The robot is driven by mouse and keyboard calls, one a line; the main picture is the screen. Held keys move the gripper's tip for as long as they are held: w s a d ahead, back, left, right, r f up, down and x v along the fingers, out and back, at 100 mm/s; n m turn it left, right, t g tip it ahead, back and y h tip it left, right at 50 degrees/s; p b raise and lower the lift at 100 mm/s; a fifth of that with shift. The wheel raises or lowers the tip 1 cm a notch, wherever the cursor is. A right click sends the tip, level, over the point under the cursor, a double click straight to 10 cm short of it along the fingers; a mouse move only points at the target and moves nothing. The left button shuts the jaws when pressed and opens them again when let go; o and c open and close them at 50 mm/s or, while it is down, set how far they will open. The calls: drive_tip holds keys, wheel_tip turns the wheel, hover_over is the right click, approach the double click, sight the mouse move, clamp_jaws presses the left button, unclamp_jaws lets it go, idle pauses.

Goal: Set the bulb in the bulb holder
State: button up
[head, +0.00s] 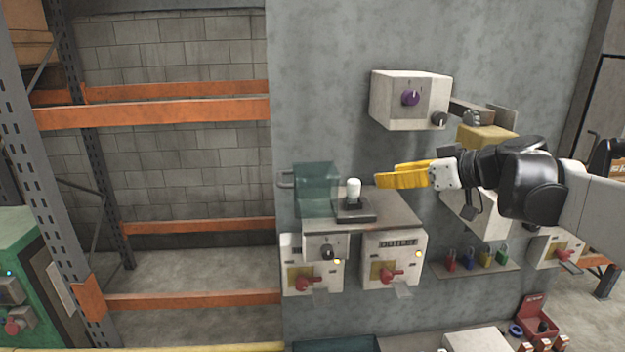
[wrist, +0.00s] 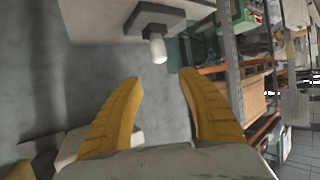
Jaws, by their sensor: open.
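In the wrist view the gripper (wrist: 161,77) is open and empty, fingers well spread. The bulb (wrist: 157,50) shows ahead of the gap between the fingertips, with the dark holder (wrist: 155,18) behind it.
A translucent green panel (head: 316,190) stands just left of the bulb. Cabinets with red handles (head: 390,277) are below. Several coloured padlocks (head: 484,257) are at right. Orange shelving (head: 160,108) stands at left.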

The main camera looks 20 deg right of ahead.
drive_tip(key=s+a+f+m+g, duration=0.1)
drive_tip(key=s+a+f+g, duration=0.15)
drive_tip(key=a, duration=0.35)
drive_tip(key=s+a+f+g, duration=0.1)
drive_tip(key=a+f, duration=0.3)
drive_tip(key=a, duration=0.1)
drive_tip(key=s+a+f+m+g+h, duration=0.2)
drive_tip(key=s+a+f+m+h, duration=0.1)
drive_tip(key=s+a+f, duration=0.8)
wheel_tip(320, 180, down, 3)
drive_tip(key=s+h, duration=0.1)
drive_tip(key=s, duration=0.1)
drive_tip(key=shift+s+h, duration=0.3)
drive_tip(key=shift+s, duration=0.1)
drive_tip(key=shift+d, duration=0.1)
